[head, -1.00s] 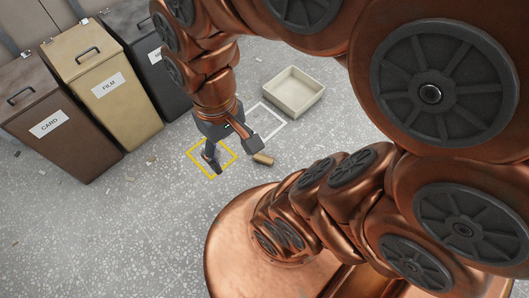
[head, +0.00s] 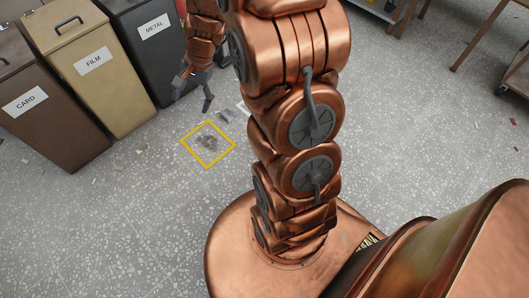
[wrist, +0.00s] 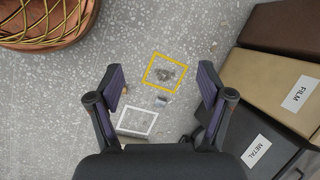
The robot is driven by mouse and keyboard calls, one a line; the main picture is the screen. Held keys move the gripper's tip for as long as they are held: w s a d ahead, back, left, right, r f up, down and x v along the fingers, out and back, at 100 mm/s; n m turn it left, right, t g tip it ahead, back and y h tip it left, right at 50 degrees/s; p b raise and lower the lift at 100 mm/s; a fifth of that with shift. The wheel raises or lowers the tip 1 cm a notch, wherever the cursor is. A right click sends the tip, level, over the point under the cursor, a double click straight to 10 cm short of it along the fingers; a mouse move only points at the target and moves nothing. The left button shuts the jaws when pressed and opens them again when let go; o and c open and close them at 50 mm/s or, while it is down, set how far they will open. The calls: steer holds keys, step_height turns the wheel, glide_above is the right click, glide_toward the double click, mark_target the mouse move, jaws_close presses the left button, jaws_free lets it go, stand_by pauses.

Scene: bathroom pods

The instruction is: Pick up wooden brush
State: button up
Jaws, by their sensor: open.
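My gripper (head: 193,92) is open and empty, above the floor near the bins in the head view. In the wrist view my gripper (wrist: 160,78) has its two dark fingers spread wide, with a yellow floor square (wrist: 151,63) seen between them. No wooden brush can be made out for certain now; my arm and fingers cover part of the floor. Inside the yellow square, which also shows in the head view (head: 193,155), lies a small patch of brownish debris (wrist: 166,73). A small grey object (wrist: 162,100) lies just outside it.
Brown CARD (head: 45,125), tan FILM (head: 100,85) and dark METAL (head: 150,50) bins stand at left in the head view. A white floor square (wrist: 153,124) is partly visible in the wrist view. Open speckled floor with small scraps lies in front of the bins.

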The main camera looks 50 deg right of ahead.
steer(key=w+d+f+m+t+b, duration=0.1)
steer(key=w+d+f+m+b, duration=0.25)
steer(key=d+f, duration=0.45)
steer(key=w+d+f+m+t+b, duration=0.1)
steer(key=w+d+f+m+b, duration=0.2)
steer(key=f, duration=0.8)
steer(key=w+d+f+m+t+b, duration=0.1)
steer(key=d+f+m+b, duration=0.25)
steer(key=d+f, duration=0.45)
steer(key=s+d+f+m+h+b, duration=0.1)
steer(key=s+d+f+m+b, duration=0.1)
steer(key=f, duration=0.9)
steer(key=s+d+f+m+b, duration=0.3)
steer(key=d+f, duration=0.4)
steer(key=f, duration=0.4)
steer(key=s+d+f+m+h+b, duration=0.1)
steer(key=d+f+m+b, duration=0.3)
steer(key=f, duration=0.7)
steer(key=shift+s+d+h+b, duration=0.2)
steer(key=shift+s+h+b, duration=0.1)
steer(key=shift+s+b, duration=0.55)
steer(key=shift+w+f+m, duration=0.1)
steer(key=shift+f+m, duration=0.2)
steer(key=shift+f, duration=0.35)
steer(key=shift+w+b+x, duration=0.15)
steer(key=shift+b+x, duration=0.8)
steer(key=shift+x, duration=0.7)
steer(key=shift+w+b+x, duration=0.2)
steer(key=shift+b+x, duration=0.75)
steer(key=shift+x, duration=0.7)
